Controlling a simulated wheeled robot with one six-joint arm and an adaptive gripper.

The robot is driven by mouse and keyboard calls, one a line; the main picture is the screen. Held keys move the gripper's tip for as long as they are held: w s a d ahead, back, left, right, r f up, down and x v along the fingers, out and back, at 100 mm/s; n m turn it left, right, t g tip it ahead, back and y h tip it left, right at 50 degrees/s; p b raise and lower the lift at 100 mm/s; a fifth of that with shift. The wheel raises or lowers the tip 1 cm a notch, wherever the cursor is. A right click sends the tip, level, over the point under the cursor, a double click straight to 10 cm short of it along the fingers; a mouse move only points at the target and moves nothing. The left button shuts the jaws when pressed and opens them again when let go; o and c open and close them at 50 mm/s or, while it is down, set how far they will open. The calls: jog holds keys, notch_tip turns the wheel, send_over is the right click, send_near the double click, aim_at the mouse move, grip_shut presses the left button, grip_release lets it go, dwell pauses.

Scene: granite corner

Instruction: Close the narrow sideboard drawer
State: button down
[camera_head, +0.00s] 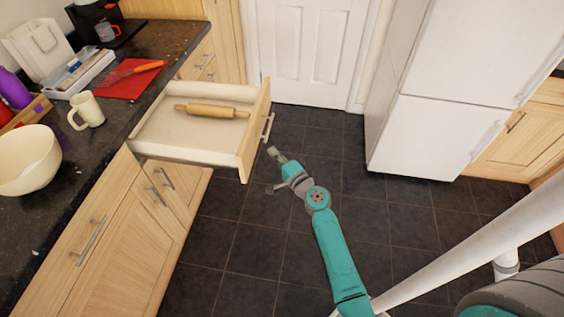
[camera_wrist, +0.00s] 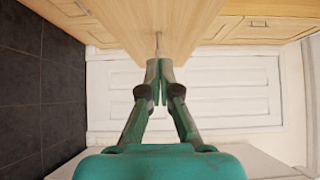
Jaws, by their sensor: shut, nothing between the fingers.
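The drawer (camera_head: 150,125) is pulled out from the wooden cabinet on the left in the head view, with a rolling pin (camera_head: 212,111) lying inside it. Its wooden front (camera_head: 255,130) faces right and carries a metal bar handle (camera_head: 268,127). My gripper (camera_head: 272,151) is shut and empty, close to the lower end of the handle in the head view. In the wrist view the fingertips (camera_wrist: 159,66) point at the wooden drawer front (camera_wrist: 150,20), with the handle (camera_wrist: 158,42) just beyond the tips. I cannot tell whether they touch it.
A dark counter (camera_head: 110,110) holds a cream bowl (camera_head: 27,160), a mug (camera_head: 86,110), a red mat (camera_head: 130,80) and a coffee machine (camera_head: 105,22). A white fridge (camera_head: 430,130) stands at the right. The dark tiled floor (camera_head: 330,150) between is clear.

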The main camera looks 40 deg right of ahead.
aim_at(254, 142)
jog(key=shift+w+a, duration=0.35)
jog(key=shift+w, duration=0.5)
jog(key=shift+w+a, duration=0.4)
jog(key=shift+w, duration=0.45)
jog(key=shift+w+a, duration=0.35)
jog(key=shift+w, duration=0.5)
